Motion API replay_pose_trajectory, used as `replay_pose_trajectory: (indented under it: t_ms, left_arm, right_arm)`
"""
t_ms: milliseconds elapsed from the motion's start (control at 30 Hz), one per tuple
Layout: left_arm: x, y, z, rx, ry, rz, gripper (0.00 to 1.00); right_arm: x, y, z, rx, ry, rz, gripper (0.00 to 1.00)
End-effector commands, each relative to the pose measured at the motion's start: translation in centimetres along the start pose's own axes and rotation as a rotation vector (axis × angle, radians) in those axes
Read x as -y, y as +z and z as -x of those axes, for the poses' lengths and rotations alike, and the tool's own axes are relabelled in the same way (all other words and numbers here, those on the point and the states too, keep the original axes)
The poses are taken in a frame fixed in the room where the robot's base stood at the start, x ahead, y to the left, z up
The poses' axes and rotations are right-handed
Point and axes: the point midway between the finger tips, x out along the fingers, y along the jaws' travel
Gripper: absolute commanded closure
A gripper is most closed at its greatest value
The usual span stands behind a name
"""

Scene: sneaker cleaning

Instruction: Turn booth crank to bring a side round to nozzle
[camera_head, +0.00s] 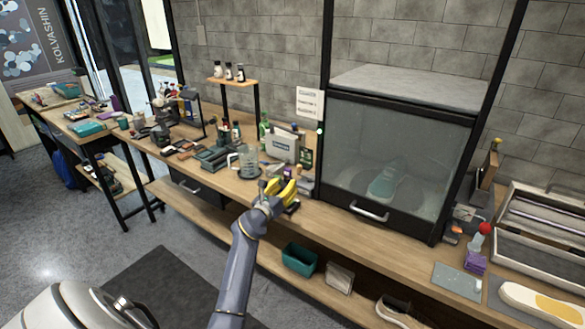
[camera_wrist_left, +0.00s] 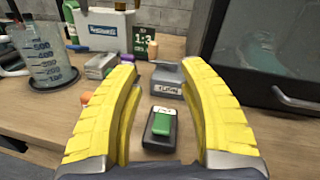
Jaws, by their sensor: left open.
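The booth (camera_head: 400,140) has a black frame and a clear front door with a metal handle (camera_head: 370,212). A teal shoe (camera_head: 383,188) shows dimly behind the door. My left gripper (camera_head: 284,188) has yellow fingers and is open over the bench, left of the booth. In the left wrist view, a small black box with a green rocker switch (camera_wrist_left: 161,124) shows between the fingers. No nozzle can be made out. My right gripper is not in view.
A measuring jug (camera_wrist_left: 50,62) and a white box (camera_wrist_left: 103,32) stand left of the open fingers. The booth door (camera_wrist_left: 265,65) is close on their right. A red knob (camera_head: 485,228) and a purple block (camera_head: 475,261) are right of the booth.

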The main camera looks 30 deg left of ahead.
Motion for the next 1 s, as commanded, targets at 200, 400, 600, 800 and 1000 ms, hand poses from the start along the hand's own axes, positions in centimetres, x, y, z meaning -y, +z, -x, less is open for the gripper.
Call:
replay_pose_trajectory:
  t_ms: [200,400,600,800,1000]
  left_arm:
    - [0.0,-1.2,1.0,-0.010,0.044,-0.171,0.59]
    - [0.0,-1.2,-0.4,-0.011,0.049,-0.195,0.59]
    - [-0.2,-1.2,-3.7,-0.011,0.048,-0.192,0.59]
    - [-0.4,-1.2,-7.1,-0.012,0.048,-0.191,0.59]
    - [-0.6,-1.3,-10.2,-0.012,0.049,-0.191,0.59]
  right_arm:
    - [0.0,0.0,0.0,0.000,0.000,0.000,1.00]
    - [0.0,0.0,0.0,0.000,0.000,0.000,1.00]
    - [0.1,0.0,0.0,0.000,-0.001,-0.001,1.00]
    - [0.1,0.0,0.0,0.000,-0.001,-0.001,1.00]
    - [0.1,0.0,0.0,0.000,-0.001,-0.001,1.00]
